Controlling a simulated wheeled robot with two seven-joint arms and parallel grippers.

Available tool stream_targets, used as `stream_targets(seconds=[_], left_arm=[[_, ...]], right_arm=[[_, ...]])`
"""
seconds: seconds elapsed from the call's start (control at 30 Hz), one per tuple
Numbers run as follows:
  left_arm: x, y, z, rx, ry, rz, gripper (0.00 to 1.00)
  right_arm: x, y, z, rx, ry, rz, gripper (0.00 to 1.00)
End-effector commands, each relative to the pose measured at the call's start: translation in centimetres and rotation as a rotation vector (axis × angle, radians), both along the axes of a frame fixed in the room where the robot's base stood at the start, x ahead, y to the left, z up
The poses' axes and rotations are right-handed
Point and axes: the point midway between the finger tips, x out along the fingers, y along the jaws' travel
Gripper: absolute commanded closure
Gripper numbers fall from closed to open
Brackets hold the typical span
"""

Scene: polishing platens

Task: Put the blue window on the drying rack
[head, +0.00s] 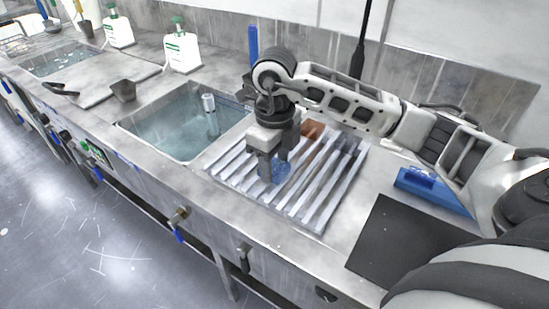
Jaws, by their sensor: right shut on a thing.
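The drying rack (318,217) is a ribbed, light grey rack on the counter, right of the sink. My right gripper (272,172) points down over the rack's left-middle part. It is shut on the blue window (283,168), a small translucent blue piece partly hidden by the fingers. The window is at the level of the ribs; I cannot tell whether it touches them. My left gripper is not in view.
A water-filled sink (165,137) lies left of the rack. A brown block (312,129) sits at the rack's back. A dark mat (400,243) and a blue object (432,190) lie to the right. White bottles (182,52) stand behind the sink.

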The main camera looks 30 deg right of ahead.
Motion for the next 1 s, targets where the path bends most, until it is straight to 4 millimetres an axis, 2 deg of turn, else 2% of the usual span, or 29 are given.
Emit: stream_targets(seconds=[0.37, 0.4, 0.43, 0.47, 0.7, 0.83, 1.0], left_arm=[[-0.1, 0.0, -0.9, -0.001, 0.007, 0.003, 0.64], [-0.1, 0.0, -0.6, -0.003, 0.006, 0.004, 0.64], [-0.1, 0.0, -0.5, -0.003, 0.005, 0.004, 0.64], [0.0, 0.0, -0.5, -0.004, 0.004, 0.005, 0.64], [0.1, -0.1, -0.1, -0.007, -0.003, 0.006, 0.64], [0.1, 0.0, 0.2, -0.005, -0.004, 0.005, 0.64], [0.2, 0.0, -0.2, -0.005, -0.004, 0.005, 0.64]], right_arm=[[0.0, 0.0, -0.6, 0.001, -0.002, 0.000, 0.80], [0.0, 0.0, -0.4, 0.000, -0.001, 0.000, 0.44], [0.0, 0.0, -0.4, 0.000, -0.001, 0.000, 0.36], [0.0, 0.0, -0.4, 0.000, -0.001, 0.000, 0.33], [0.0, 0.0, -0.3, 0.000, -0.001, 0.000, 0.33], [0.1, 0.0, 0.3, 0.001, -0.003, 0.000, 0.33], [0.2, 0.1, 3.1, 0.001, -0.007, 0.000, 0.33]])
